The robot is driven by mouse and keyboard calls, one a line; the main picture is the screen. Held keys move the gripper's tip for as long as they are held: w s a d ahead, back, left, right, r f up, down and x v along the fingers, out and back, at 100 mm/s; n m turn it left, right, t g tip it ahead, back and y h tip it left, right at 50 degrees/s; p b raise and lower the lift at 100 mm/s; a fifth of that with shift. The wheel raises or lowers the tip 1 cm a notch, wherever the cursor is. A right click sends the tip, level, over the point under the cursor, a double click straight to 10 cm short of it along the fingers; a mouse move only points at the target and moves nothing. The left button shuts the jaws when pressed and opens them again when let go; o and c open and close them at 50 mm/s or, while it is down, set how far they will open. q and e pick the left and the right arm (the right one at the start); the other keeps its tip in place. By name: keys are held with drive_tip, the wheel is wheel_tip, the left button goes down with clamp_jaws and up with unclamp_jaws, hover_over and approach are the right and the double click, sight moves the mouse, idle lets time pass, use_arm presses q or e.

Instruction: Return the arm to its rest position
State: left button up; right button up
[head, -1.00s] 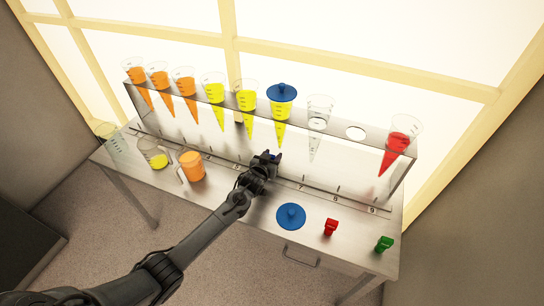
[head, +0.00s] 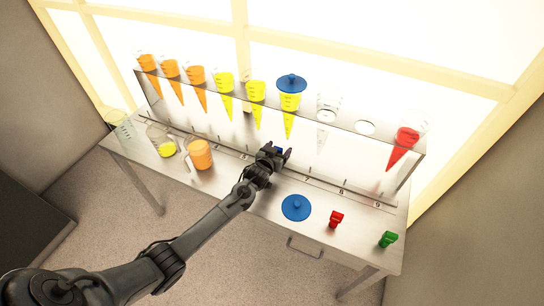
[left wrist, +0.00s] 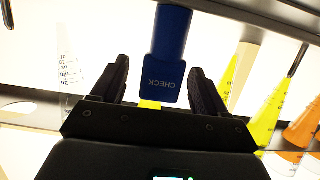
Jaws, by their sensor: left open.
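My left gripper (head: 275,152) is over the middle of the metal bench, just in front of the shelf. It also shows in the left wrist view (left wrist: 160,78), with its fingers spread apart. A bit of blue shows at the gripper in the head view (head: 279,150). My left arm (head: 195,238) reaches in from the lower left across the bench front. My right gripper is not in view.
The shelf (head: 395,146) holds a row of orange, yellow, clear and red cones, one under a blue lid (head: 291,83), and one empty hole. On the bench are an orange beaker (head: 200,155), glass jugs, another blue lid (head: 296,208), a red clip (head: 336,219) and a green clip (head: 388,239).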

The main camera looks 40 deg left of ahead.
use_arm(q)
drive_tip(key=s+d+g, duration=0.1)
drive_tip(key=s+d, duration=0.2)
drive_tip(key=s, duration=0.2)
drive_tip(key=s+d+g+h+p, duration=0.1)
drive_tip(key=s+d, duration=0.2)
drive_tip(key=s, duration=0.2)
drive_tip(key=s+d+m+p, duration=0.1)
drive_tip(key=s+d, duration=0.2)
drive_tip(key=s, duration=0.2)
drive_tip(key=shift+s+r+g+h, duration=0.2)
drive_tip(key=shift+g+h, duration=0.1)
drive_tip(key=shift+g, duration=0.1)
drive_tip(key=s+d+r+m+g+h, duration=0.15)
drive_tip(key=s+d+g, duration=0.3)
drive_tip(key=s, duration=0.75)
drive_tip(key=s+d+r+m+g+h, duration=0.1)
drive_tip(key=s+d+r+m+g, duration=0.15)
drive_tip(key=s+d, duration=0.65)
drive_tip(key=s+a+r+p, duration=0.1)
drive_tip(key=r+p, duration=1.7)
drive_tip(key=s+a+r+p, duration=0.1)
drive_tip(key=s+r+p, duration=0.1)
drive_tip(key=r+p, duration=1.6)
drive_tip(key=shift+s+a+g+p, duration=0.15)
drive_tip(key=shift+a+g+p, duration=0.15)
drive_tip(key=shift+p, duration=0.2)
drive_tip(key=shift+f, duration=0.1)
